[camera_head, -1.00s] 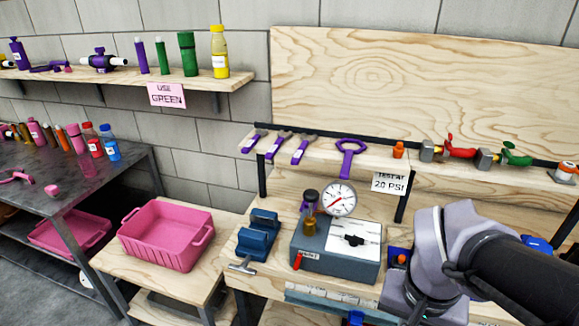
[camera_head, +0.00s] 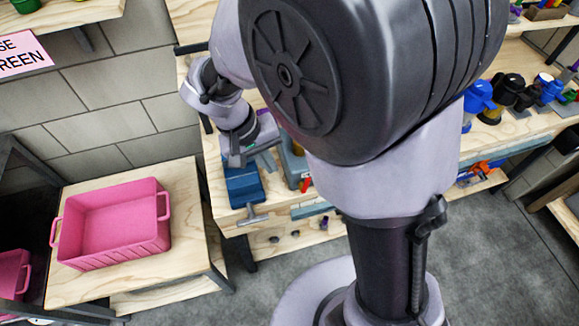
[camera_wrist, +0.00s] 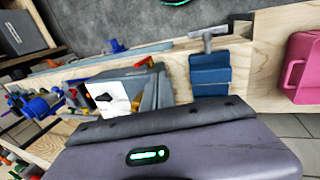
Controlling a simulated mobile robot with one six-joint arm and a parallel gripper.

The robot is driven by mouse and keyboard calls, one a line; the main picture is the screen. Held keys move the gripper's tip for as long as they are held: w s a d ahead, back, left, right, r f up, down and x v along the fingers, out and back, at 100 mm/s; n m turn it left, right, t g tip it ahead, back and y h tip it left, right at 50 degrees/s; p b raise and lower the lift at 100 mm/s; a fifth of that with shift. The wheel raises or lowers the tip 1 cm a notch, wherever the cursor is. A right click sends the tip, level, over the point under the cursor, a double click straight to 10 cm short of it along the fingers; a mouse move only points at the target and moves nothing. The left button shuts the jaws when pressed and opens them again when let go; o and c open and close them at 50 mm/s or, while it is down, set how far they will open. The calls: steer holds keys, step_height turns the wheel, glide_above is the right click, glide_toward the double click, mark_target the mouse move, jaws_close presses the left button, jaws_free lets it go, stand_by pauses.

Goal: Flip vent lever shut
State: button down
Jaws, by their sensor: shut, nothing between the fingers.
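The red lever (camera_head: 306,184), which looks like the vent lever, sticks out at the front left corner of the grey tester box (camera_head: 292,165). My arm hides most of the box in the head view. In the wrist view the box (camera_wrist: 150,88) shows its white top panel (camera_wrist: 105,95), with a small red-orange part (camera_wrist: 144,64) at its edge. My gripper (camera_head: 236,158) is shut and empty, above the bench by the blue vise, left of the lever and apart from it. Its fingertips are hard to make out.
The blue vise (camera_head: 243,186) with its grey T-handle (camera_head: 252,215) stands left of the box, close to my gripper. A pink bin (camera_head: 115,225) sits on a side table further left. Blue and black items (camera_head: 480,98) stand on the bench at right.

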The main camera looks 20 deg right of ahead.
mark_target(306, 185)
steer(key=d+f+b, duration=0.6)
steer(key=f, duration=0.4)
steer(key=shift+d, duration=0.35)
